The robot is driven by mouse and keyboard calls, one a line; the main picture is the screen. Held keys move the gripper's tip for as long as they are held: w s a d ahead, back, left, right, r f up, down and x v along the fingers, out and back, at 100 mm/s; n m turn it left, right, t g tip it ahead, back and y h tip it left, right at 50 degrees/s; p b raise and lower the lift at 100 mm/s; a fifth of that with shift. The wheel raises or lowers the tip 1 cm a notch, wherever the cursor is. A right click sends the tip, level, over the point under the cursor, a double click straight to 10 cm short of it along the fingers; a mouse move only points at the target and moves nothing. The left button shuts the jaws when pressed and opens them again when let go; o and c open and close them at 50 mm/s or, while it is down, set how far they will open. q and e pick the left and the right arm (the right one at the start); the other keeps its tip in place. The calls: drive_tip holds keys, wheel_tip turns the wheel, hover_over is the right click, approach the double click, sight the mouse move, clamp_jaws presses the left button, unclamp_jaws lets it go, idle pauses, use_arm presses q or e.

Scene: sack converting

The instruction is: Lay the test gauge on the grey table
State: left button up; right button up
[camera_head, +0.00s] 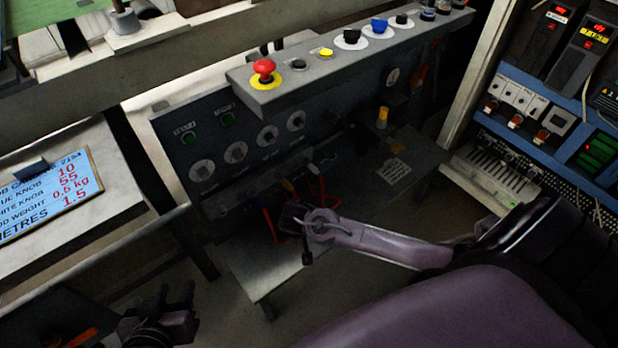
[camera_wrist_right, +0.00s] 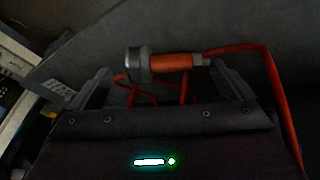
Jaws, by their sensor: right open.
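An orange cylinder with a grey metal head and a red cable, which looks like the test gauge (camera_wrist_right: 172,62), lies across the space between the fingers of my right gripper (camera_wrist_right: 165,85). The fingers are apart, and I cannot see them pressing on it. In the head view my right gripper (camera_head: 298,222) is over the grey table (camera_head: 262,273), beside red cables, and its fingertips are hard to make out. The grey table stands below the dark control panel. My left gripper (camera_head: 172,300) is open and empty at the lower left, away from the table.
A dark panel (camera_head: 225,155) with dials rises behind the table, under a ledge with a red emergency button (camera_head: 264,70). A white table (camera_head: 110,212) with a blue-and-white sign (camera_head: 45,192) is at left. An electrical rack (camera_head: 540,110) stands at right. The table's front is bare.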

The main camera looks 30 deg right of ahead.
drive_tip(key=p+v, duration=0.1)
drive_tip(key=v, duration=0.1)
drive_tip(key=shift+s+a+r, duration=0.1)
drive_tip(key=shift+a+r, duration=0.05)
drive_tip(key=shift+r, duration=0.15)
use_arm(q)
drive_tip(key=s+a+f+g+y+p, duration=0.1)
drive_tip(key=s+a+f+g+y, duration=0.1)
drive_tip(key=s+f+g, duration=0.3)
drive_tip(key=shift+s+a+f+p, duration=0.35)
drive_tip(key=shift+s+a+f, duration=0.45)
drive_tip(key=shift+s, duration=0.4)
use_arm(e)
drive_tip(key=shift+v, duration=2.55)
use_arm(q)
drive_tip(key=shift+r, duration=0.1)
